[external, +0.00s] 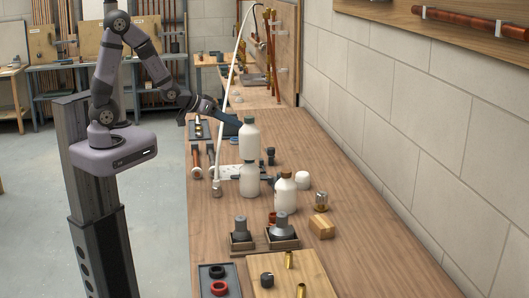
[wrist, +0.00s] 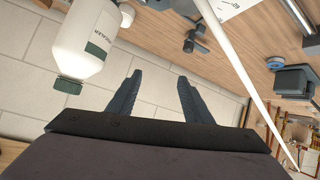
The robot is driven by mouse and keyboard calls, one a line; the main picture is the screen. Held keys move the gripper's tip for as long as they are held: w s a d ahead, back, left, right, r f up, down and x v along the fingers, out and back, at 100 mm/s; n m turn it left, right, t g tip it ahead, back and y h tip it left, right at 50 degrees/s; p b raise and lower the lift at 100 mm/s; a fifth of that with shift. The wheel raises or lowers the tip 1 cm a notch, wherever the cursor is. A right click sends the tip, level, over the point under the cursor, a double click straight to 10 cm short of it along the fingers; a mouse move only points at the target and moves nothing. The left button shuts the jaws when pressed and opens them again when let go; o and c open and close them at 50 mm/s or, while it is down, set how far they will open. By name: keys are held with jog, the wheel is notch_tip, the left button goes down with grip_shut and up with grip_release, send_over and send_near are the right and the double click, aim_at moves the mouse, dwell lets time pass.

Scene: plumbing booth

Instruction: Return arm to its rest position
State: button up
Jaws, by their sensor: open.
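My gripper (external: 232,124) is over the left part of the workbench (external: 345,215), at the end of my outstretched arm. In the wrist view its two dark fingers (wrist: 158,90) stand apart with nothing between them. The exact gap between gripper and bottle is hard to judge in the external view.
A thin white pipe (external: 229,90) rises beside the gripper and crosses the right of the wrist view (wrist: 240,75). More white bottles (external: 285,192), dark fittings (external: 242,232) and a wooden block (external: 321,226) stand nearer the camera. A block wall (external: 440,125) bounds the bench's right.

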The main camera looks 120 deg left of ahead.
jog(key=w+d+f+m+g+h+b, duration=0.1)
jog(key=w+d+f+m+h, duration=0.1)
jog(key=d+f, duration=0.35)
jog(key=w+d+f+m+h+b, duration=0.2)
jog(key=w+d+m+h, duration=0.1)
jog(key=d, duration=0.6)
jog(key=w+d+f+m+g+h+b, duration=0.1)
jog(key=w+d+f+m+h, duration=0.15)
jog(key=d, duration=0.55)
jog(key=s+d+f+m+g+h+b, duration=0.1)
jog(key=s+d+m+g, duration=0.1)
jog(key=d, duration=0.6)
jog(key=s+d+f+m+g+h+b, duration=0.1)
jog(key=s+d+m, duration=0.3)
jog(key=d, duration=0.5)
jog(key=shift+s+f+g+b, duration=0.5)
jog(key=shift+s+g+b, duration=0.2)
jog(key=shift+s, duration=0.15)
